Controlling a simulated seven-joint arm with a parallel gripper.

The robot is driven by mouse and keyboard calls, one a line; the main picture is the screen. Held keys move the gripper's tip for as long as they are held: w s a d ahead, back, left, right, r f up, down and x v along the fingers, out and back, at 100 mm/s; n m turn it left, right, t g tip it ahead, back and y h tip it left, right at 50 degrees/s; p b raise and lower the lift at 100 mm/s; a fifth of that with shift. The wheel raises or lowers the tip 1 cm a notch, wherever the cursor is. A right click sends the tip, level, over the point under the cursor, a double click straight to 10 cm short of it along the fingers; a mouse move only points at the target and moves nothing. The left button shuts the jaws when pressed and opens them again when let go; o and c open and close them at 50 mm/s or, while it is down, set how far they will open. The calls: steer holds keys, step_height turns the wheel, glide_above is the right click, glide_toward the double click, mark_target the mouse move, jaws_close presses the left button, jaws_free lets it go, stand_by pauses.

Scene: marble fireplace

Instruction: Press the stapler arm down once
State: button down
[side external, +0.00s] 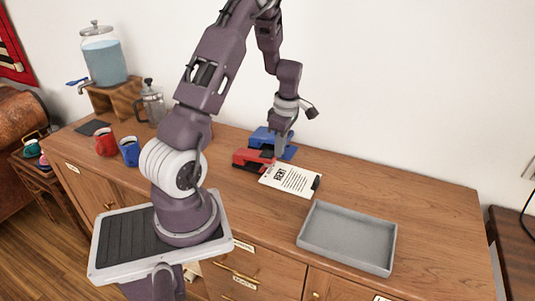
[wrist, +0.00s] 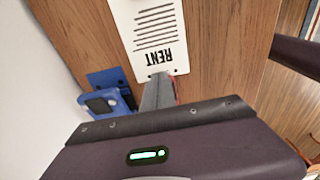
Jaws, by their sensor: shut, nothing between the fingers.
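A red stapler (side external: 248,158) lies on the wooden cabinet top, close to the wall side. My gripper (side external: 279,154) points down at the stapler's right end, with its fingers shut and nothing between them. I cannot tell whether the fingertips touch the stapler. In the wrist view, my shut fingers (wrist: 158,90) hide nearly all of the stapler, and only a thin red sliver shows beside them. The stapler arm's height cannot be made out.
A blue hole punch (side external: 270,139) stands just behind the stapler. A printed sheet (side external: 290,180) lies in front, with a dark clip at its right edge. A grey tray (side external: 348,238) sits at the right. Red (side external: 106,145) and blue (side external: 130,151) mugs stand at the left.

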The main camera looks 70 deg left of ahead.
steer(key=r, duration=0.5)
steer(key=shift+w+d+r, duration=0.2)
steer(key=shift+d+r, duration=0.05)
steer(key=shift+r, duration=0.1)
stand_by(0.3)
steer(key=s+d+r+m+t, duration=0.3)
steer(key=d+r+m+t, duration=0.1)
steer(key=d+r+m, duration=1.3)
steer(key=s+d+m+t, duration=0.2)
steer(key=s+d+m, duration=0.8)
steer(key=s, duration=0.1)
steer(key=shift+s+d+h, duration=0.3)
steer(key=shift+d+h, duration=0.05)
steer(key=shift+h, duration=0.05)
